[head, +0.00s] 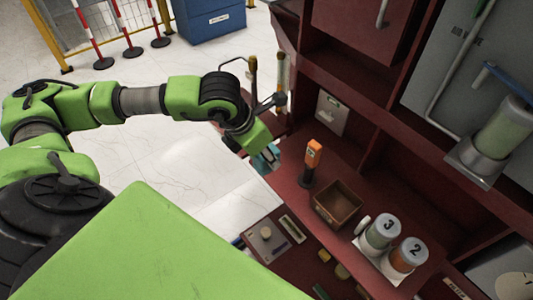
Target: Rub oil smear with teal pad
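My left arm reaches in from the left, and its gripper (262,155) is at the left end of the dark red cabinet's shelf. A teal pad (268,158) shows at the end of this gripper and appears to be held in it. The fingers are mostly hidden by the wrist and are too small to see well. I cannot make out an oil smear on any surface. My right gripper is not in view.
On the red shelf (290,190) stand an orange-topped tool (312,162), an open brown bin (337,204), and canisters marked 3 (382,231) and 2 (408,255). A grey unit with a glass cylinder (500,135) is at upper right. Striped posts and a blue cabinet (208,30) stand behind.

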